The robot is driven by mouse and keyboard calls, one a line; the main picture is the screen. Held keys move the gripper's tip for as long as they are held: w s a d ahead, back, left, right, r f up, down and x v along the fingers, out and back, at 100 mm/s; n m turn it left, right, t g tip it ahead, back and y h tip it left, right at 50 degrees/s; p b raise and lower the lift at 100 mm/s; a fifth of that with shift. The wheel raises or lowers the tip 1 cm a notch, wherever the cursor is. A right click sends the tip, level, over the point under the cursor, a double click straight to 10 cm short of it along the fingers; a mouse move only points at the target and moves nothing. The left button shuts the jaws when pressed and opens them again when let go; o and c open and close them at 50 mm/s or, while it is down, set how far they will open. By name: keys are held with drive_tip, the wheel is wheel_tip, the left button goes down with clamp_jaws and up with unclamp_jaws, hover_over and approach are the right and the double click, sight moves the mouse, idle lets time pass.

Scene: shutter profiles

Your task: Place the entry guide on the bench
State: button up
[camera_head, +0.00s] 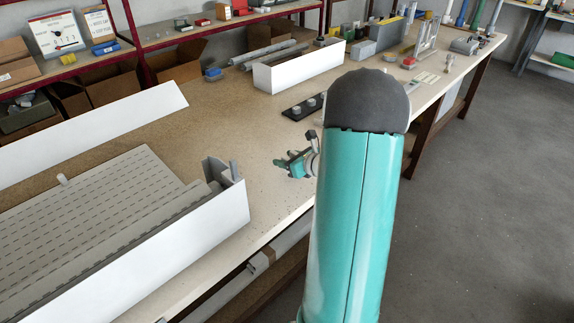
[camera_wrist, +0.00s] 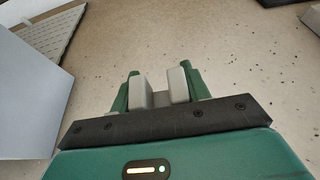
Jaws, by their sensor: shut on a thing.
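My gripper (camera_head: 284,163) hangs over the bench (camera_head: 240,120), just left of my teal arm link in the head view. In the wrist view its green fingers with light grey pads (camera_wrist: 160,88) are close together. A small dark grey piece (camera_wrist: 161,100) shows between the pads; I take it to be the entry guide, held by the jaws. Most of it is hidden, and in the head view I cannot make it out from the gripper. The bench surface beneath is bare, speckled tan board.
A white-walled box with a grey slatted shutter (camera_head: 100,215) fills the left of the bench. A black strip with grey knobs (camera_head: 304,107) and a long white bin (camera_head: 298,68) lie beyond my gripper. Red-edged shelves (camera_head: 225,22) stand behind. Bare bench lies around the gripper.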

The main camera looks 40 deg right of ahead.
drive_tip(key=shift+f, duration=1.2)
drive_tip(key=shift+f, duration=0.2)
drive_tip(key=o, duration=0.9)
drive_tip(key=shift+o, duration=0.2)
drive_tip(key=shift+r, duration=0.25)
drive_tip(key=v, duration=1.2)
drive_tip(key=shift+a, duration=0.15)
